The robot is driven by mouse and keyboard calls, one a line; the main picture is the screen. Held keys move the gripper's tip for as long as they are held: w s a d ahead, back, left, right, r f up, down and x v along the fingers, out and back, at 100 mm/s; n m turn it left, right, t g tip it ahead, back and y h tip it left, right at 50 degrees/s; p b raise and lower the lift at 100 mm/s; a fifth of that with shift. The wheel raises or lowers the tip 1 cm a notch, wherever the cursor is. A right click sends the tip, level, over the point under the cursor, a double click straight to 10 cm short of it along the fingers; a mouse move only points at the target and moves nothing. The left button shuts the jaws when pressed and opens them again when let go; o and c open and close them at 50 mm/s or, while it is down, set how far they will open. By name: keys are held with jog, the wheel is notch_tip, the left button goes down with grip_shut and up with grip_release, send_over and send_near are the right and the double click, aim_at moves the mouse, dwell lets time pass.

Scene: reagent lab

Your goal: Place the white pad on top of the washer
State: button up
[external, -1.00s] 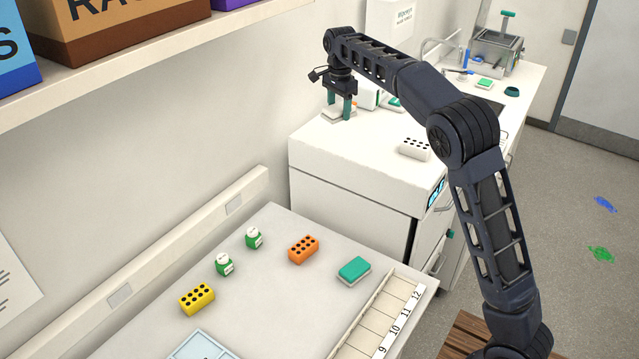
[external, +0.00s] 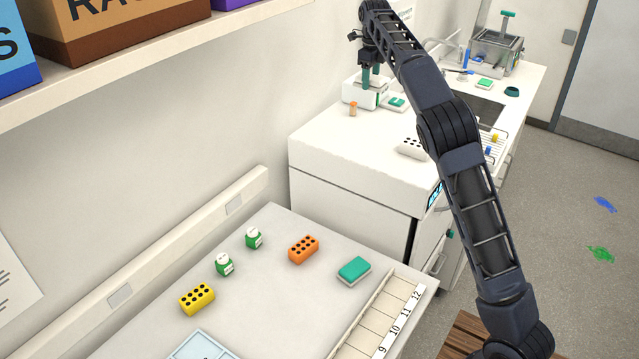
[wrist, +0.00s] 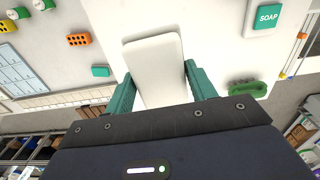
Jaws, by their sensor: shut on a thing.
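The white pad (wrist: 155,65), a rounded flat slab, lies between the two teal fingers of my gripper (wrist: 158,88) in the wrist view. My gripper is shut on it. In the external view my gripper (external: 371,78) points down over the back of the counter run, beyond the near washer top, and the pad is hard to tell there from the white things behind it. The washer (external: 335,150) is the white cabinet with a flat top and a lit display at its front right corner. Whether the pad touches anything beneath is unclear.
Behind are a green-topped pad (external: 396,103) and a sink (external: 484,110). The near left part of the washer top is clear.

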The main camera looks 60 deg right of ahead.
aim_at(368, 133)
notch_tip(368, 133, down, 18)
jog(key=shift+f, duration=0.1)
dwell(0.5)
jog(key=o, duration=1)
notch_tip(368, 133, up, 12)
jog(key=s+a+r+n+t+y, duration=0.15)
jog(key=s+a+r+n, duration=0.35)
jog(key=s+a+n, duration=0.55)
jog(key=s+a+n+t, duration=0.1)
jog(key=s+a+n, duration=0.4)
jog(key=a, duration=0.4)
jog(key=s+a+n, duration=0.4)
jog(key=s+a, duration=0.2)
jog(key=a, duration=0.3)
jog(key=s+a+f+n, duration=0.4)
jog(key=s+a+n, duration=0.1)
jog(key=s, duration=0.2)
jog(key=s+a+f+n+t+h, duration=0.1)
jog(key=s+a+f+n, duration=0.4)
jog(key=s, duration=0.3)
jog(key=s+a+f+n+t, duration=0.1)
jog(key=s+a+f+n, duration=0.4)
jog(key=s+a+n, duration=0.1)
jog(key=shift+s+a+h, duration=0.25)
jog(key=shift+s+a, duration=0.35)
jog(key=shift+s, duration=0.2)
